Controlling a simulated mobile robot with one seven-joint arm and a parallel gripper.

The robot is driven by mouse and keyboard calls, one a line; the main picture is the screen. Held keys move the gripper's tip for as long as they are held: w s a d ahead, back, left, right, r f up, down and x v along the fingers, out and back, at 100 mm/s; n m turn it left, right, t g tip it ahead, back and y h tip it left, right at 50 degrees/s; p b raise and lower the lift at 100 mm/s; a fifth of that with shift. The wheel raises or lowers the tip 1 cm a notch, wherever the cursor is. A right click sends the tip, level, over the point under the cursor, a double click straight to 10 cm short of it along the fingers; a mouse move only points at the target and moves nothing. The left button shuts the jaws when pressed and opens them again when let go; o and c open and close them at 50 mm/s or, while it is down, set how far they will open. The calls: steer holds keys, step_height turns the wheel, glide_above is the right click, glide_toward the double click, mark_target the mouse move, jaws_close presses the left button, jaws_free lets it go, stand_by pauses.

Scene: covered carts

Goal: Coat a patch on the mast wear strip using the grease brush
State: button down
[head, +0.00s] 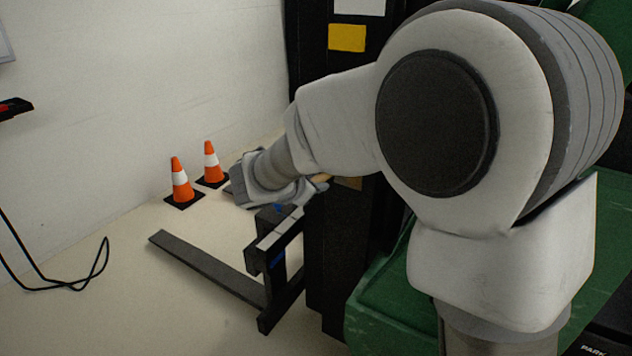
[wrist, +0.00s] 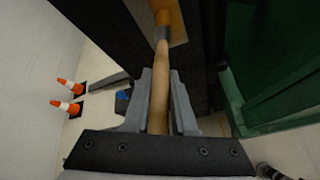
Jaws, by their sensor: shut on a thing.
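My gripper (wrist: 160,100) is shut on the grease brush (wrist: 160,75), around its wooden handle. The brush points away from the jaws, with a grey ferrule and its tip at the top of the wrist view. The tip overlaps a tan-orange patch (wrist: 178,22) on the dark mast (wrist: 205,45); I cannot tell whether it touches. In the head view my gripper (head: 318,184) is beside the mast (head: 330,240), partly hidden by my arm. A brownish patch (head: 349,183) shows on the mast just right of it.
Dark forks (head: 205,262) and a carriage with a blue mark (head: 278,208) stand below my gripper. Two orange cones (head: 181,182) stand by the white wall. Green bodywork (head: 385,290) is at the right. A black cable (head: 75,285) hangs at the left.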

steer(key=shift+r+p, duration=1.15)
steer(key=shift+r, duration=0.6)
steer(key=shift+r+p, duration=1.25)
steer(key=shift+r, duration=0.25)
steer(key=shift+w+r+p, duration=0.1)
steer(key=shift+r+p, duration=1.15)
steer(key=shift+r, duration=0.35)
steer(key=shift+d+r, duration=0.1)
steer(key=shift+r, duration=0.05)
steer(key=shift+r+p, duration=1.25)
steer(key=shift+r, duration=0.2)
